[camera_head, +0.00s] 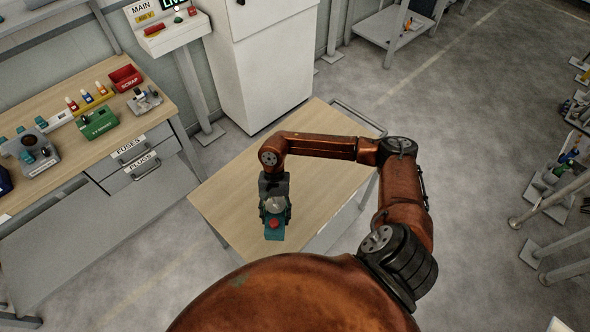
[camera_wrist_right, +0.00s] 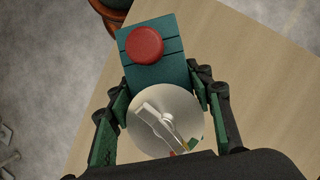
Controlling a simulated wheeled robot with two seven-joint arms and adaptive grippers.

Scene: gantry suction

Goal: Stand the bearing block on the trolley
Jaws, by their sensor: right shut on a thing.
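The bearing block (camera_head: 274,234) is a teal block with a red round cap and a shiny silver round part. My right gripper (camera_head: 274,201) is shut on it, over the wooden top of the trolley (camera_head: 228,200). In the right wrist view the block (camera_wrist_right: 170,74) sits between the two fingers, its silver part nearest the palm. The trolley top (camera_wrist_right: 270,75) shows behind and to the right. I cannot tell whether the block's underside touches the trolley. My left gripper is not in view.
A white cabinet (camera_head: 265,70) stands behind the trolley. The rest of the trolley top looks clear. A rack (camera_head: 570,180) stands at far right.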

